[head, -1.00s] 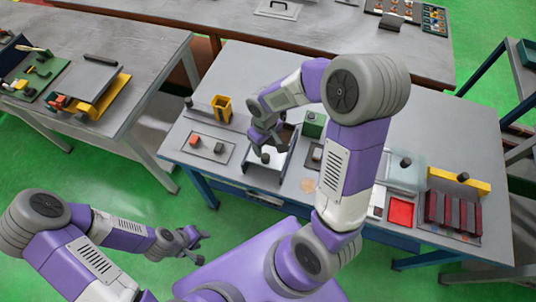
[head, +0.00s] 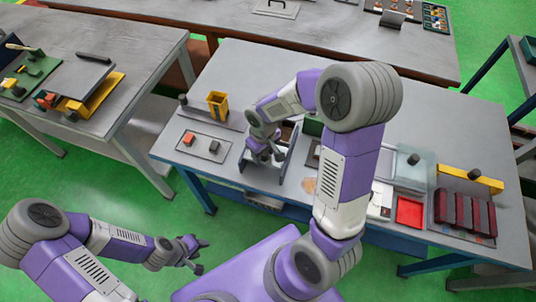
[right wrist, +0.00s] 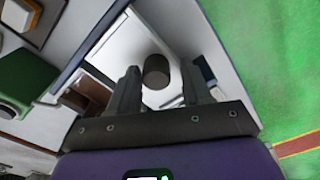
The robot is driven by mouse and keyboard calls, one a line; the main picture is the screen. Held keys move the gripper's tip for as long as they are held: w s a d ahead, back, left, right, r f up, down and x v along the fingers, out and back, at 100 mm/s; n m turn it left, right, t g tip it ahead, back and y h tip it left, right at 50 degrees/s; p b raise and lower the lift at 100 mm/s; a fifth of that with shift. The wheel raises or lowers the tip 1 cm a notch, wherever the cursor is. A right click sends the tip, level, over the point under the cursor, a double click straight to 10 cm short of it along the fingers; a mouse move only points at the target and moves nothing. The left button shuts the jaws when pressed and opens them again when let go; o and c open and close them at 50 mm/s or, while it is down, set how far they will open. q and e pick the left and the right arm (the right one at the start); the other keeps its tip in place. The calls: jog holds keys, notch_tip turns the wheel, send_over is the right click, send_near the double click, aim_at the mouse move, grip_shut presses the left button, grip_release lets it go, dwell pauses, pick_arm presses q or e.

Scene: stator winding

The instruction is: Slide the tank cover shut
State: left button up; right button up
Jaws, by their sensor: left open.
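The tank (head: 285,160) is a box with grey-blue side walls near the front edge of the middle table. Its pale cover (right wrist: 190,25) carries a dark round knob (right wrist: 156,73) in the right wrist view. A brown area (right wrist: 92,92) shows beside the cover there, apparently the uncovered part of the tank. My right gripper (head: 265,158) is over the tank in the head view. In the right wrist view its fingers (right wrist: 160,75) are apart, with the knob showing between them and gaps on both sides. My left gripper (head: 198,256) is open and empty above the green floor.
A plate with a red block (head: 188,138) lies left of the tank, and a yellow holder (head: 217,105) stands behind it. A green block (right wrist: 25,80) is close to the tank. A red tray (head: 410,211) and dark red blocks (head: 465,212) are further right.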

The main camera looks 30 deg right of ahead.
jog(key=shift+s+d+f, duration=0.1)
jog(key=shift+s+f, duration=0.3)
jog(key=shift+f, duration=0.25)
jog(key=c, duration=0.3)
jog(key=shift+w+d+p, duration=0.55)
jog(key=shift+w+d, duration=1.05)
jog(key=shift+d, duration=0.3)
jog(key=shift+w+d+p, duration=0.55)
jog(key=shift+w+d, duration=1.05)
jog(key=shift+d, duration=0.3)
jog(key=o, duration=0.5)
jog(key=shift+o, duration=0.2)
jog(key=shift+r, duration=0.1)
notch_tip(320, 180, up, 6)
jog(key=p, duration=0.4)
jog(key=shift+w, duration=0.4)
